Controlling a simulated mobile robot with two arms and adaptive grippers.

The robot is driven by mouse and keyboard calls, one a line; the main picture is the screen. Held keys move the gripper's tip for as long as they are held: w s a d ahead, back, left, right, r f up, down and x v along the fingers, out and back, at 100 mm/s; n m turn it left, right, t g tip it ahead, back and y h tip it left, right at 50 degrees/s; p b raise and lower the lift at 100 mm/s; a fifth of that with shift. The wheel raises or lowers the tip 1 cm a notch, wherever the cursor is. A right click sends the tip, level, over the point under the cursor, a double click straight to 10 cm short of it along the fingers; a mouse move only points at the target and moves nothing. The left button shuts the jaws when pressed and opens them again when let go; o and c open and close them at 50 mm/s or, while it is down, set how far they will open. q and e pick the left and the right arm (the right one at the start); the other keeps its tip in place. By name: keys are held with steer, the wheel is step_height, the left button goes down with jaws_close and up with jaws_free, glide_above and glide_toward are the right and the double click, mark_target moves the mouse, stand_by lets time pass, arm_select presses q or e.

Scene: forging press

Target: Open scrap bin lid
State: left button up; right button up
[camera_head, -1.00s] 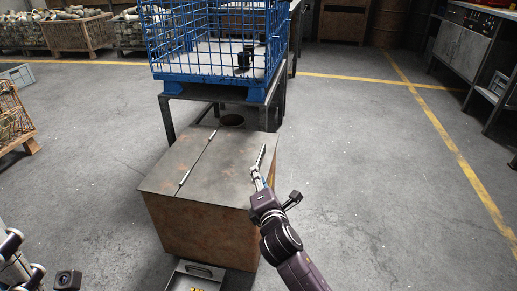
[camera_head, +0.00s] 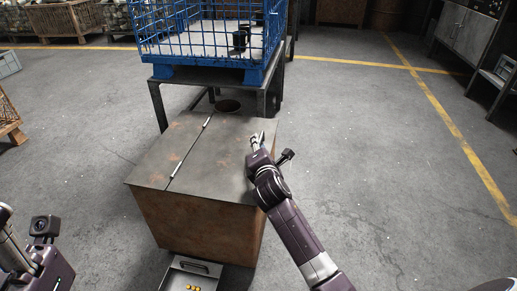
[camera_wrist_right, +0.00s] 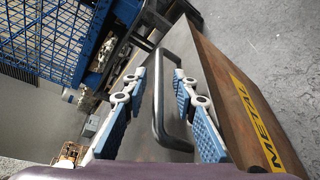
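The scrap bin (camera_head: 200,222) is a rusty metal box on the floor, with a grey lid (camera_head: 222,155) lying closed on top. In the right wrist view the lid's dark bar handle (camera_wrist_right: 159,100) stands between the fingers of my right gripper (camera_wrist_right: 160,78). The fingers are apart, one on each side of the handle, with a gap visible. In the head view my right gripper (camera_head: 257,140) is at the lid's right edge and hides the handle. My left gripper (camera_head: 12,245) is partly in view at the lower left; its fingers are not clear.
A blue wire crate (camera_head: 205,40) stands on a dark metal stand (camera_head: 160,108) just behind the bin. A metal tray (camera_head: 192,277) with small yellow pieces sits in front of it. The floor to the right is clear. A yellow METAL label (camera_wrist_right: 256,120) is on the bin's side.

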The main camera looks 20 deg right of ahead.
steer(key=shift+w, duration=0.2)
steer(key=shift+c, duration=0.3)
jaws_close()
steer(key=shift+r+p, duration=0.25)
steer(key=shift+p, duration=0.2)
steer(key=shift+w+r, duration=0.1)
steer(key=shift+r, duration=0.05)
